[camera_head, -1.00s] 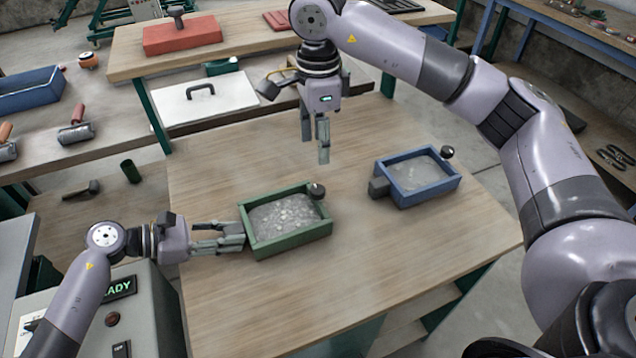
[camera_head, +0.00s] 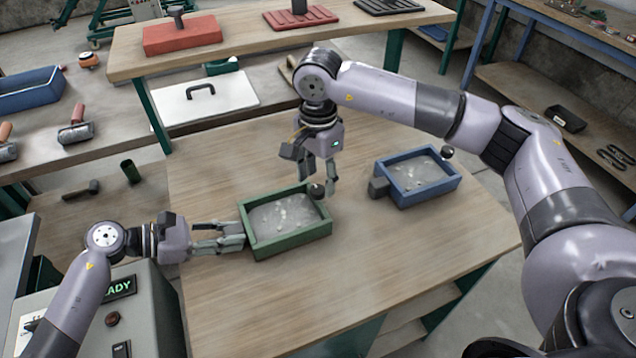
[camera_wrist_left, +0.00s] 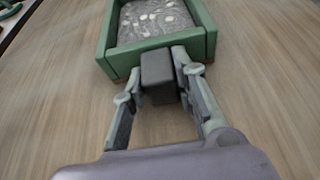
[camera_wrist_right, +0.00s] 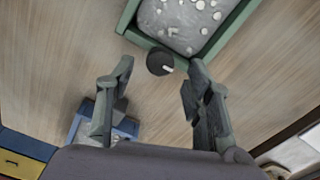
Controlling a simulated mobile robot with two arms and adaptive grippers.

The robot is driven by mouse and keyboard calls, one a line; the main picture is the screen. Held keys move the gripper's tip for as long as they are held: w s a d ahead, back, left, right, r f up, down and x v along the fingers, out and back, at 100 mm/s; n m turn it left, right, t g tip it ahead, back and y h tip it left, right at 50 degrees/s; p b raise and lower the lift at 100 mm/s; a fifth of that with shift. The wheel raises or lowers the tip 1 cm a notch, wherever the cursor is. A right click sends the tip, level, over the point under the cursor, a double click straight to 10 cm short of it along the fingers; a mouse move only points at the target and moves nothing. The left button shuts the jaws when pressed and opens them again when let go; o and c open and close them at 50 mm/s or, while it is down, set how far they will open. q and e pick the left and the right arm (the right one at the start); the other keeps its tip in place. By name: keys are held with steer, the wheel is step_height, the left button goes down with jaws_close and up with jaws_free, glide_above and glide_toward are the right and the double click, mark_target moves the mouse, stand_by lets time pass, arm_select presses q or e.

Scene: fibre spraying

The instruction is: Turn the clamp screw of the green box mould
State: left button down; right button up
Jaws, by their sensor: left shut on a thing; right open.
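The green box mould (camera_head: 290,243) sits on the wooden table, filled with grey material with pale lumps. My left gripper (camera_head: 232,238) is shut on the dark grey block handle (camera_wrist_left: 158,77) on the mould's left side. The dark round clamp screw knob (camera_head: 317,191) is at the mould's far right corner; it shows with a white mark in the right wrist view (camera_wrist_right: 160,62). My right gripper (camera_wrist_right: 155,85) is open and points down above the knob, with the knob showing between its fingertips. In the head view the fingers overlap the knob's edge; I cannot tell if they touch.
A blue box mould (camera_head: 418,192) with its own dark knob and side block stands to the right on the same table. A white board (camera_head: 207,97) with a handle lies behind.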

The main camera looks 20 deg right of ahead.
mark_target(318, 192)
steer(key=shift+f, duration=1.35)
steer(key=shift+c, duration=0.2)
jaws_close()
